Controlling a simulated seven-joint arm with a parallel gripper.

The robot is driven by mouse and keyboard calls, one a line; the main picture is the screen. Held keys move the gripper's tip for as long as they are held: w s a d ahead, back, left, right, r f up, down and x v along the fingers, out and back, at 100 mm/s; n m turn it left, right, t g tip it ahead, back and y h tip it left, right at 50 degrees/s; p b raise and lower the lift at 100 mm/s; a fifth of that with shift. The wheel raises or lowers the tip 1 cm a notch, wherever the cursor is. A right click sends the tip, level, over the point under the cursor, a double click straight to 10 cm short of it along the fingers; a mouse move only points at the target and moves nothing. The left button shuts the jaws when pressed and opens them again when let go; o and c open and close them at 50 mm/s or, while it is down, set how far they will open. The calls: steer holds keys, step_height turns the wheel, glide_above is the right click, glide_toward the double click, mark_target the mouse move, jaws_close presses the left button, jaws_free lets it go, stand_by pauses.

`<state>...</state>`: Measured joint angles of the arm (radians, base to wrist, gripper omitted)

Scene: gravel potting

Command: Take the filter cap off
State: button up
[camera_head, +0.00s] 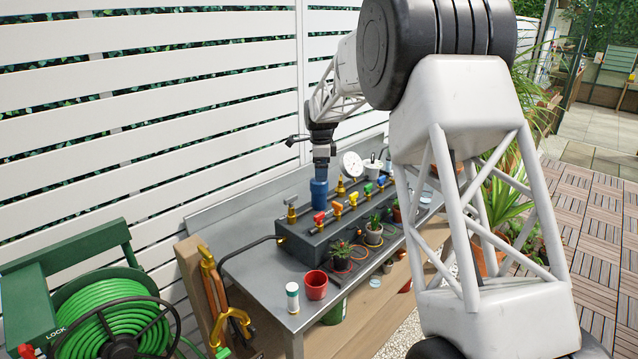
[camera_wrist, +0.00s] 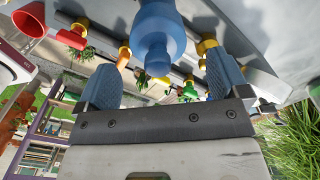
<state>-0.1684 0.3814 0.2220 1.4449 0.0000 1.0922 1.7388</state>
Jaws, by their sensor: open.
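A blue filter (camera_head: 319,194) stands upright at the back of the metal bench, among the pipework. In the wrist view, its rounded blue body (camera_wrist: 158,30) ends in a narrower blue knob, which I take for the cap. My gripper (camera_head: 321,166) is above the filter in the head view, pointing down. In the wrist view its two blue-grey fingers (camera_wrist: 165,62) are spread wide and empty, one on each side of the knob with gaps. I cannot tell how deep the knob sits between them.
A pipe with several coloured valves (camera_head: 350,203) runs to the right of the filter, near a white gauge (camera_head: 352,164). Small potted plants (camera_head: 341,255) and a red cup (camera_head: 316,284) stand in front. A brass valve (camera_head: 291,209) is close at the left.

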steer(key=shift+f, duration=2.1)
steer(key=shift+s, duration=0.1)
steer(key=shift+c, duration=0.2)
steer(key=c, duration=0.9)
